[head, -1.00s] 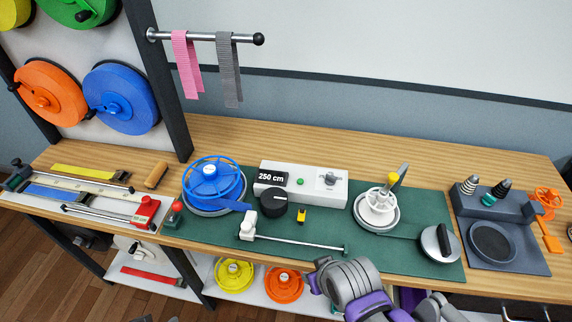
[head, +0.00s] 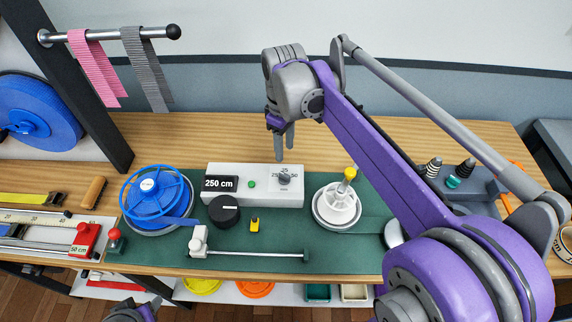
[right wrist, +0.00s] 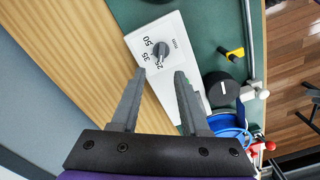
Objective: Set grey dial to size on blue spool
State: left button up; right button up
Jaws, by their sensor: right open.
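The grey dial (head: 284,178) is on the right of a white box, with size numbers around it. In the right wrist view the dial (right wrist: 160,50) shows 25, 35 and 50; its pale mark seems to face 25. The blue spool (head: 152,193) lies at the mat's left end, with a small white label on its hub too small to read. In the wrist view the spool (right wrist: 232,123) is partly hidden by a finger. My right gripper (head: 280,150) is open and empty, above and behind the dial, fingers pointing down. My left gripper's fingers are out of view.
The white box (head: 240,170) displays 250 cm. A black knob (head: 224,210) and a yellow-black piece (head: 255,224) are in front of it. A white spool (head: 337,206) stands right of the dial. A long rod (head: 250,254) lies along the front of the green mat (head: 155,255).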

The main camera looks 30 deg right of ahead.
aim_at(285, 174)
notch_tip(285, 174, down, 10)
jog(key=shift+s+a+r+b, duration=0.1)
jog(key=shift+r+b, duration=0.05)
jog(key=shift+b, duration=0.15)
grip_shut()
dwell(0.3)
